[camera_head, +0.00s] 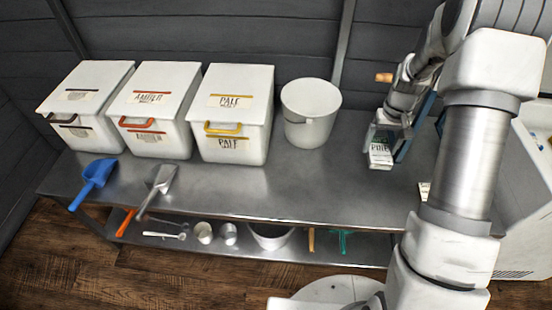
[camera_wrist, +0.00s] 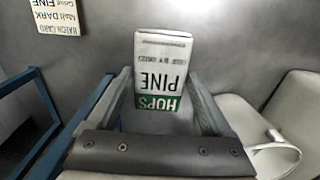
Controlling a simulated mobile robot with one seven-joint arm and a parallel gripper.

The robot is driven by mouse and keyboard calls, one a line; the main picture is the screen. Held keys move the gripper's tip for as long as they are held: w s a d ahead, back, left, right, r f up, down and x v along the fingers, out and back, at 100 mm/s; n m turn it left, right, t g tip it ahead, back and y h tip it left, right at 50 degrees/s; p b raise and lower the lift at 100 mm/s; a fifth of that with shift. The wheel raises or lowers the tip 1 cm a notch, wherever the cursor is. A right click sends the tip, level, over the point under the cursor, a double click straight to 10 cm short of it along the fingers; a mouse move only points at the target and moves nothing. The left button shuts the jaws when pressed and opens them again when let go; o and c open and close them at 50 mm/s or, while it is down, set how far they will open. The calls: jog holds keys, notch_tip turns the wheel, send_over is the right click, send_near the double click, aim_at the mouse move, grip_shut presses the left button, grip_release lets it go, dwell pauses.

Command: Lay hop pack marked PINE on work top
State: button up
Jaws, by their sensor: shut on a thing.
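The hop pack marked PINE (camera_wrist: 160,72) is a white box with a green HOPS band. In the wrist view it sits between both fingers of my gripper (camera_wrist: 158,92), which is shut on it. In the head view the pack (camera_head: 380,155) hangs below my gripper (camera_head: 383,135), upright, over the right part of the grey metal work top (camera_head: 310,185). I cannot tell whether its lower end touches the top. My arm hides part of the top's right end.
A white bucket (camera_head: 311,120) stands left of the pack, with three lidded bins (camera_head: 236,140) further left. A blue scoop (camera_head: 95,180) and metal scoop (camera_head: 160,185) lie at the front. A blue frame (camera_wrist: 70,125) is close beside my gripper. A batch card (camera_wrist: 58,12) lies nearby.

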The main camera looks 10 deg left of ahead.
jog(key=s+a+f+b, duration=0.1)
jog(key=s+a+f, duration=0.1)
jog(key=a, duration=0.1)
jog(key=s+a+f+b, duration=0.1)
jog(key=a+f, duration=0.1)
jog(key=a, duration=0.1)
jog(key=s+a+f+b, duration=0.1)
jog(key=s+a+f, duration=0.1)
jog(key=a+f, duration=0.1)
jog(key=shift+s+a, duration=0.35)
jog(key=shift+a, duration=0.25)
jog(key=shift+f+b, duration=1.1)
jog(key=shift+f, duration=0.9)
jog(key=shift+f, duration=0.15)
jog(key=o, duration=1.2)
